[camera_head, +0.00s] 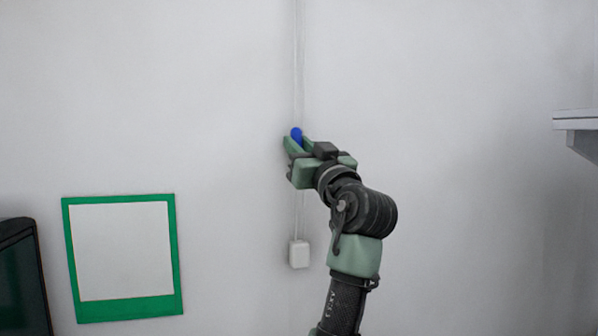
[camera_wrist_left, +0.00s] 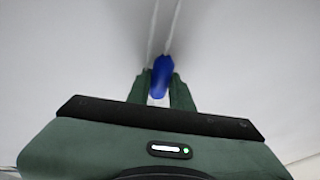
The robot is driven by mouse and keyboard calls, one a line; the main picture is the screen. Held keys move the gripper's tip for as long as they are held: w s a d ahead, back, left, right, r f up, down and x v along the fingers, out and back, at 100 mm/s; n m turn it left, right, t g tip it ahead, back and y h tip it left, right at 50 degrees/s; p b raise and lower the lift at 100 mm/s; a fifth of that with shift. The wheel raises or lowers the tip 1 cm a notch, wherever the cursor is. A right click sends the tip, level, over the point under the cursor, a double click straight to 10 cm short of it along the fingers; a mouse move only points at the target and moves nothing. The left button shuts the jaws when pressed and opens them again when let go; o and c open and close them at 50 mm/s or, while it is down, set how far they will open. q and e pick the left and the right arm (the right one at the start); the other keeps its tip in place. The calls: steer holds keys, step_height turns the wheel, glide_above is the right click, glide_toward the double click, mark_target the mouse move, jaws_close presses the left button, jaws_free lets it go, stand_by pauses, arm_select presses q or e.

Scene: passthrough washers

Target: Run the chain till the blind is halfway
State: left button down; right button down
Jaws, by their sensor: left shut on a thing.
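A thin white chain (camera_head: 298,60) hangs down the pale wall in two close strands. A blue bead (camera_head: 297,133) sits on it. My left gripper (camera_head: 298,144) is shut on the blue bead. In the left wrist view the blue bead (camera_wrist_left: 162,76) shows between the two green fingers (camera_wrist_left: 160,92), with the strands running up from it. Below the gripper the chain runs to a small white box (camera_head: 299,254) on the wall. The blind itself is not in view. My right gripper is not in view.
A green-framed white panel (camera_head: 123,310) is on the wall at the lower left. A dark screen-like object (camera_head: 22,275) stands at the left edge. A pale shelf (camera_head: 577,121) juts in at the right edge. The wall around the chain is clear.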

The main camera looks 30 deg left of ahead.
arm_select(q)
step_height(320, 180, up, 7)
steer(key=shift+f+p, duration=0.1)
steer(key=shift+p, duration=0.95)
steer(key=c, duration=1.2)
jaws_free()
steer(key=shift+c, duration=0.2)
steer(key=shift+f, duration=0.1)
